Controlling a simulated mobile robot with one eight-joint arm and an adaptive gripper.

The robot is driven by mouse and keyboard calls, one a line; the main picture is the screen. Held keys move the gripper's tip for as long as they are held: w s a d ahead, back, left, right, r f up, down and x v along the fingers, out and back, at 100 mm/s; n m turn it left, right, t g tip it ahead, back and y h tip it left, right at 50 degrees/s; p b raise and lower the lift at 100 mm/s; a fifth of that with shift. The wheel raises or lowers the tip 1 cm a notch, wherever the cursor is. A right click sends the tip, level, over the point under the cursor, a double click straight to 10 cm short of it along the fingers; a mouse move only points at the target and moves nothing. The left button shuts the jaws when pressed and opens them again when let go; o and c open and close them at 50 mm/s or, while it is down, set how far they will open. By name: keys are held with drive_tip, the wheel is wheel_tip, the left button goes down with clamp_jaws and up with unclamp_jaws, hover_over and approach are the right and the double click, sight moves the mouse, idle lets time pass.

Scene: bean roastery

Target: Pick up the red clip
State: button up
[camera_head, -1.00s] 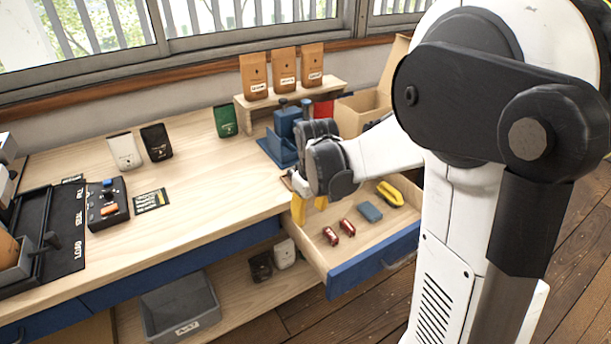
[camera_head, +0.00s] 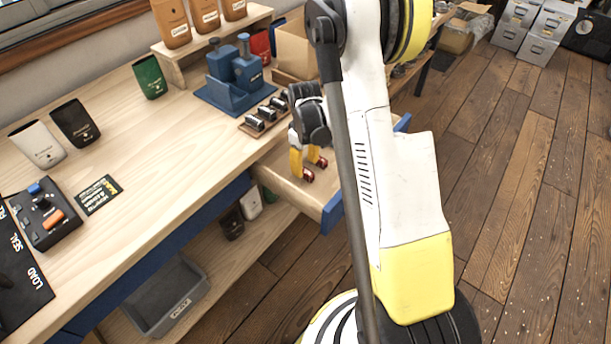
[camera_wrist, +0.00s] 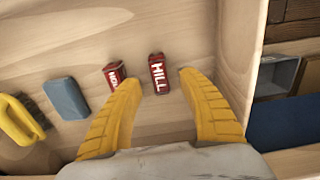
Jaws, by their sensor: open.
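Two small red clips lie in the open drawer (camera_head: 282,180). The one lettered HILL (camera_wrist: 158,72) is just ahead of and between my fingertips in the wrist view. The other red clip (camera_wrist: 115,76) lies to its left, close to the left fingertip, its white lettering partly readable. In the head view the clips (camera_head: 308,174) (camera_head: 322,162) show beside the yellow fingers. My gripper (camera_wrist: 159,82) is open and empty, pointing down into the drawer; it also shows in the head view (camera_head: 309,170). Whether a finger touches a clip I cannot tell.
A blue block (camera_wrist: 66,99) and a yellow-handled brush (camera_wrist: 20,118) lie left of the clips in the wrist view. Drawer walls border the space. A rack of dark-topped pieces (camera_head: 264,118) and a blue stand (camera_head: 232,92) are on the counter beside the drawer.

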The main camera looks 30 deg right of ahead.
sight(305, 170)
wheel_tip(305, 170, down, 4)
drive_tip(key=shift+f+b, duration=0.2)
drive_tip(key=shift+b, duration=0.85)
drive_tip(key=shift+r, duration=0.1)
drive_tip(key=c, duration=0.9)
drive_tip(key=shift+r, duration=0.1)
